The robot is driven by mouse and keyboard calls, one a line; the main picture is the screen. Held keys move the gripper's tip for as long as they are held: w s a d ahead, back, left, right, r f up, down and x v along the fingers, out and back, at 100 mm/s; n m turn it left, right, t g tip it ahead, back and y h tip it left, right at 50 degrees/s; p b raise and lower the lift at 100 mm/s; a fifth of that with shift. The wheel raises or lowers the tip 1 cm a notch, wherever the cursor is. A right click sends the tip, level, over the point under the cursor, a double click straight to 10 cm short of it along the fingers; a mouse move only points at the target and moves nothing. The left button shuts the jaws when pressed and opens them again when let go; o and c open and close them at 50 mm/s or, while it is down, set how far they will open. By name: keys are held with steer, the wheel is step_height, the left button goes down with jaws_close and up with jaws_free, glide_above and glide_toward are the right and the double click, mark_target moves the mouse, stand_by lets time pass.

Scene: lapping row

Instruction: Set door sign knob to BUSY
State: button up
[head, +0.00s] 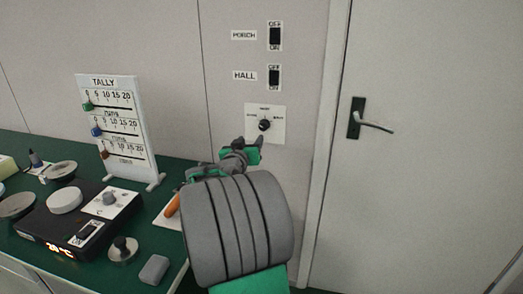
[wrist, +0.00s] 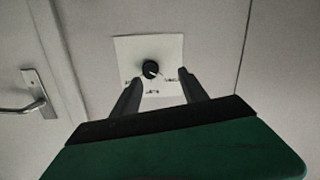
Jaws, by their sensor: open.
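The door sign knob (head: 264,125) is a small black knob on a white square plate (head: 277,110) on the wall, left of the door frame. Small labels stand around it, too small to read surely. In the wrist view the knob (wrist: 150,69) sits on its plate (wrist: 128,50) just beyond and between my fingers. My gripper (wrist: 156,88) is open and empty, with one finger to each side of the knob's line and apart from it. In the head view my gripper (head: 249,143) is just below the knob, and my arm hides what lies behind it.
Switches marked PORCH (head: 275,36) and HALL (head: 274,78) are above the plate. A door with a lever handle (head: 372,125) is at right. A TALLY board (head: 118,125), a black hotplate unit (head: 62,233) and a grey block (head: 154,269) stand on the green bench at left.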

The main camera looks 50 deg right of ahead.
mark_target(262, 127)
steer(key=shift+h, duration=0.6)
steer(key=x, duration=0.3)
steer(key=s+x, duration=0.1)
steer(key=x, duration=0.5)
steer(key=shift+s+d+r+p, duration=0.25)
steer(key=shift+d+r+p, duration=0.05)
steer(key=shift+d, duration=0.25)
steer(key=shift+a, duration=0.1)
jaws_close()
